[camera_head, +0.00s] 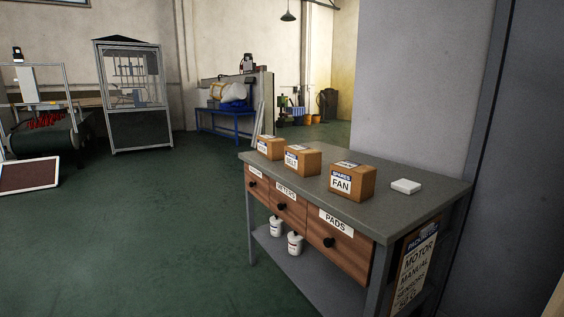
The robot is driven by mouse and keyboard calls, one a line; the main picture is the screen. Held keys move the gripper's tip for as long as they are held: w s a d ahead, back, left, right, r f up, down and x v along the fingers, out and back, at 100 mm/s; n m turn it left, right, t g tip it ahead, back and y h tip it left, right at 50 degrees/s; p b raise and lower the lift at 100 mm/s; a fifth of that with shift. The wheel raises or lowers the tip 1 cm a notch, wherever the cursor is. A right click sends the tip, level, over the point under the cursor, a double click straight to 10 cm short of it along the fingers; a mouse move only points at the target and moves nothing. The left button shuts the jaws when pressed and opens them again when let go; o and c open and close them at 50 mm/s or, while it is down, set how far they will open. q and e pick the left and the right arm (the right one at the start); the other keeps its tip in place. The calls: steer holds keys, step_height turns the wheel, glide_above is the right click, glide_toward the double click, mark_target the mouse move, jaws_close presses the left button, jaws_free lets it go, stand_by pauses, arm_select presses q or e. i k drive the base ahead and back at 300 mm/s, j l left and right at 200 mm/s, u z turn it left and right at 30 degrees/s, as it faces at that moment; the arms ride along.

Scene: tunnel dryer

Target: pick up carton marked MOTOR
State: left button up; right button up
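Three brown cartons stand in a row on the grey workbench top (378,207). The nearest carton (366,184) has a label reading FAN. The middle carton (311,162) has a label that seems to read BELT. The farthest carton (278,149) has a label too small to read surely, so I cannot tell if it says MOTOR. Neither of my grippers is in view.
A small white box (405,187) lies right of the FAN carton. The bench has drawers, one marked PADS (352,254), and white bottles (295,243) below. A placard (416,268) on its end lists MOTOR among other words.

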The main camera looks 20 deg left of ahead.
mark_target(271, 147)
steer(key=j+z, duration=0.3)
steer(key=j, duration=1.9)
steer(key=k, duration=0.05)
